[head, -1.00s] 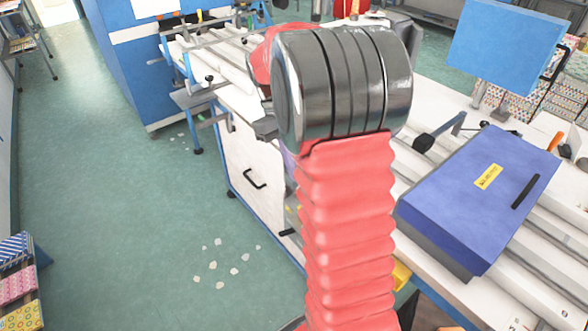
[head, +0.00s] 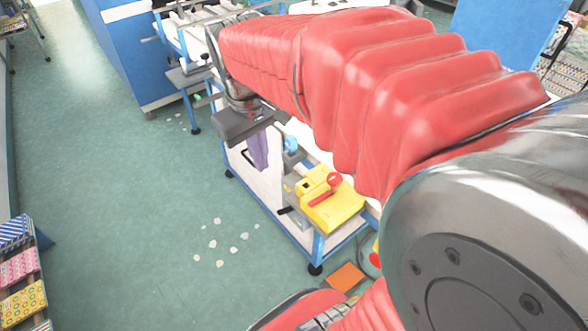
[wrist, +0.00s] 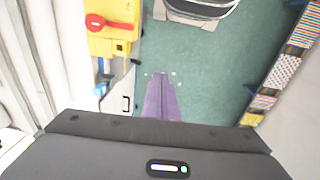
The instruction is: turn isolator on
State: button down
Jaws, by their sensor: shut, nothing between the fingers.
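The isolator is a yellow box (head: 334,208) with a red rotary handle (head: 318,197), mounted at the end of the blue-framed workbench in the head view. In the wrist view the yellow box (wrist: 112,42) is at the upper left, with its red handle (wrist: 112,24) lying roughly sideways. My gripper (head: 261,167) has purple fingers pointing down, left of the box and apart from it. In the wrist view the purple fingers (wrist: 161,76) are together and empty, over the floor, right of and below the box. The handle's on or off marking cannot be read.
A blue fitting (head: 291,145) sits on the bench end between my fingers and the box. The bench frame (head: 318,250) stands close by. Open green floor (head: 150,220) lies left, with white scraps (head: 213,244) and a fabric rack (head: 20,270) at the edge.

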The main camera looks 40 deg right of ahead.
jog(key=s+a+t+y, duration=0.1)
jog(key=s+a+t, duration=0.3)
jog(key=s+a, duration=0.4)
jog(key=shift+a+r+t, duration=0.2)
jog(key=shift+a+t, duration=0.1)
jog(key=shift+t, duration=0.1)
